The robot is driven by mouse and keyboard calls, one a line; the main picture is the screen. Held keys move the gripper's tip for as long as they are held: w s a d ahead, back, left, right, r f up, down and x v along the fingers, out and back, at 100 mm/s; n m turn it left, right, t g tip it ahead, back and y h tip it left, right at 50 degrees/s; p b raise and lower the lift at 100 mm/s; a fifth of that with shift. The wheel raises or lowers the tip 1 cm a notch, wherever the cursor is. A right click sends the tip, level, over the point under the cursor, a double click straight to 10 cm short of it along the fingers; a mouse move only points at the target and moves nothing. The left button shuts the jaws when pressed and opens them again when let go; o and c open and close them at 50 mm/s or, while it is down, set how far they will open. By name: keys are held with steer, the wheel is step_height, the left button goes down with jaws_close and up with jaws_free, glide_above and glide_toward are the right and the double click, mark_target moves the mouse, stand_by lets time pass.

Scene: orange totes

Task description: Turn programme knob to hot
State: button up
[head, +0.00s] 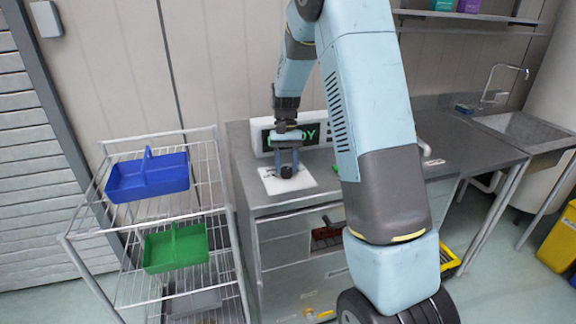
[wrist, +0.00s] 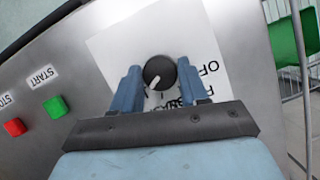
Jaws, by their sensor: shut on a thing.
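The programme knob (wrist: 159,72) is black and round with a white pointer line, on a white label plate (wrist: 110,45) on the grey worktop. In the wrist view the pointer points to the lower left. "OFF" shows upside down at the right; other lettering is partly hidden by my fingers, and I cannot read a hot mark. My gripper (wrist: 158,78) is shut on the knob, one blue finger on each side. In the head view my gripper (head: 286,166) points down over the knob (head: 286,172) and the plate (head: 305,181).
A green START button (wrist: 56,107) and a red button (wrist: 15,127) sit to the left in the wrist view. A display (head: 310,133) with green letters, partly hidden, stands behind the knob. A wire rack with a blue caddy (head: 148,178) and green caddy (head: 176,248) stands left.

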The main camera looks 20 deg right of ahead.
steer(key=shift+m, duration=0.7)
steer(key=shift+y, duration=0.3)
steer(key=o, duration=1)
steer(key=shift+d+r, duration=0.1)
steer(key=v, duration=1.3)
steer(key=shift+r, duration=0.3)
